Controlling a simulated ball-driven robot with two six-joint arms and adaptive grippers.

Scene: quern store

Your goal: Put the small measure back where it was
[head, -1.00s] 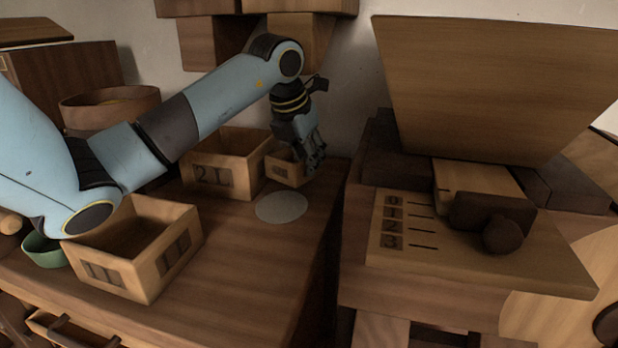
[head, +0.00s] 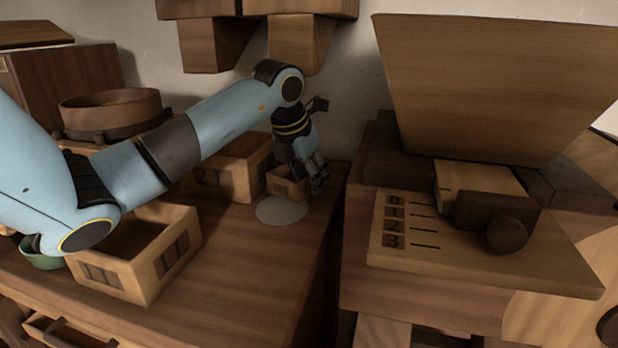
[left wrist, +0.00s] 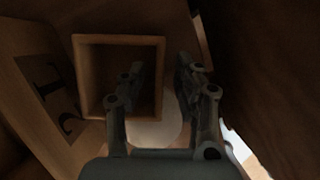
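The small measure, a small open wooden box (head: 287,186), stands upright at the back right of the left table, at the rear edge of a pale round disc (head: 281,211). In the left wrist view I look down into the measure (left wrist: 85,105), and the disc (left wrist: 160,130) shows partly beside it. My left gripper (head: 317,182) is at the measure's right side. In the left wrist view its fingers (left wrist: 160,70) stand apart, one over the inside and one outside the right wall; I see no clear contact. My right gripper is out of view.
A larger box marked 21 (head: 238,180) stands just left of the measure. Another numbered box (head: 150,270) is at the front left, by a green bowl (head: 42,256). The wooden mill (head: 490,95) stands right, across a gap. The table front is clear.

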